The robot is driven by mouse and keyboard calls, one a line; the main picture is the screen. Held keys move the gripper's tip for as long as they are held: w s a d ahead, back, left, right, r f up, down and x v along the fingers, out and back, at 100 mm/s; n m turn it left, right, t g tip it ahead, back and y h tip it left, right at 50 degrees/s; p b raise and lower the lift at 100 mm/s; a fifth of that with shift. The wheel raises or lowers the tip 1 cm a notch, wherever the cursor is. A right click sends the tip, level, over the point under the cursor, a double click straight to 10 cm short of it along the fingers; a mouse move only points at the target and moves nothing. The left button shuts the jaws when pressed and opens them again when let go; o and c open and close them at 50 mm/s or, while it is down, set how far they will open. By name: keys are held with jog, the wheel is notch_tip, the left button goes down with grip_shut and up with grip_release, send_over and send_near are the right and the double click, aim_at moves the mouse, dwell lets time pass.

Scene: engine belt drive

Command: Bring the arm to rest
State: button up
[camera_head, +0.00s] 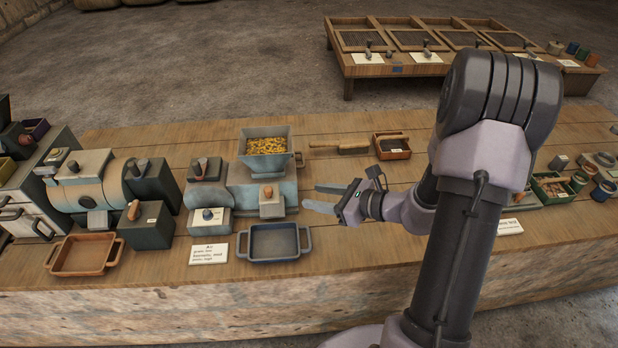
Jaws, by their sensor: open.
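My gripper (318,198) is open and empty. Its two grey fingers point left over the wooden bench (350,255), close to the right side of the blue-grey machine (238,185). I cannot tell whether a finger touches the machine. My arm rises from the bottom of the view, bends at a high elbow on the right, and comes down to the wrist. The arm hides part of the bench behind it.
A hopper (266,147) of yellow pieces tops the machine. A blue tray (275,243) and an orange tray (84,255) stand at the front. A brush (342,147) and a small red-brown box (392,147) lie behind my gripper. Small containers (553,188) stand at right.

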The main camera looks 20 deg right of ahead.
jog(key=s+a+r+n+g+h+b, duration=0.1)
jog(key=s+a+r+n+g, duration=0.35)
jog(key=s+a+n, duration=0.3)
jog(key=s+a+r+n+g+b, duration=0.25)
jog(key=s+a+r+n, duration=0.25)
jog(key=s+a+n, duration=0.3)
jog(key=s+d+r+n+t+h, duration=0.2)
jog(key=s+r+n+h, duration=0.2)
jog(key=n, duration=0.5)
jog(key=shift+s+h+b, duration=0.3)
jog(key=shift+s+h, duration=0.1)
jog(key=shift+s, duration=0.1)
